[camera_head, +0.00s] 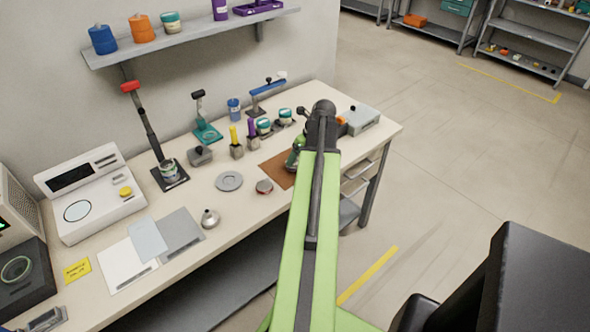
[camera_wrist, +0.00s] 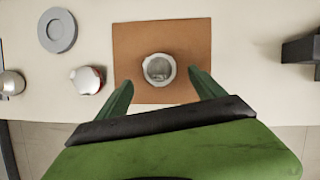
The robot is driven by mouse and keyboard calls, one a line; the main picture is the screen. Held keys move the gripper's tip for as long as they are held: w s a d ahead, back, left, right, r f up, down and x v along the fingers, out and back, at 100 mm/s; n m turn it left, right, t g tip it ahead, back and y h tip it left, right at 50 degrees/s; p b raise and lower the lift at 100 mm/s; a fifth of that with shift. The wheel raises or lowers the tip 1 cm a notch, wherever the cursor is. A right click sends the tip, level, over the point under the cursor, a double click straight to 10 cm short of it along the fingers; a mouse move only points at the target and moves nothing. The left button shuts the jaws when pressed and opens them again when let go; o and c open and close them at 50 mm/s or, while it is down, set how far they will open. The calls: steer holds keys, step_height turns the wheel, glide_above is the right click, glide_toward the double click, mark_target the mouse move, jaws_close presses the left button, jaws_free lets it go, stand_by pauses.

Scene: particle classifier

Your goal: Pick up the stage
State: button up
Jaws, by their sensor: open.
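A small round metal piece with a pale rim and a grey hollow centre, probably the stage (camera_wrist: 158,69), sits on a brown mat (camera_wrist: 135,35) in the wrist view. I cannot tell for sure that it is the stage. My gripper (camera_wrist: 160,76) is open, its two green fingers on either side of the piece and apart from it. In the head view my gripper (camera_head: 297,152) is over the brown mat (camera_head: 275,172), and my arm hides the piece there.
A red and white round part (camera_wrist: 88,80) and a grey disc (camera_wrist: 60,30) lie left of the mat. A dark block (camera_wrist: 302,50) stands to the right. In the head view, yellow and purple tools (camera_head: 236,145) stand behind the mat, and a grey box (camera_head: 360,120) is at the right end.

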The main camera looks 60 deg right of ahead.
mark_target(295, 163)
steer(key=b+x, duration=0.5)
steer(key=shift+s+a+f, duration=0.1)
steer(key=shift+s+f, duration=0.15)
steer(key=shift+f, duration=0.05)
steer(key=shift+r, duration=0.2)
steer(key=c, duration=1.6)
steer(key=shift+r+p, duration=0.1)
steer(key=shift+p, duration=0.2)
step_height(295, 163, up, 4)
steer(key=p, duration=0.4)
steer(key=shift+r, duration=0.15)
steer(key=shift+s+a+r+p, duration=0.1)
steer(key=shift+s+r+p, duration=1.05)
steer(key=shift+s, duration=0.8)
steer(key=shift+s+a+r+p, duration=0.1)
steer(key=shift+s+r+p, duration=0.95)
steer(key=shift+s, duration=0.9)
steer(key=shift+s+a+r+p, duration=0.15)
steer(key=shift+s+r+p, duration=1)
steer(key=shift+s, duration=0.8)
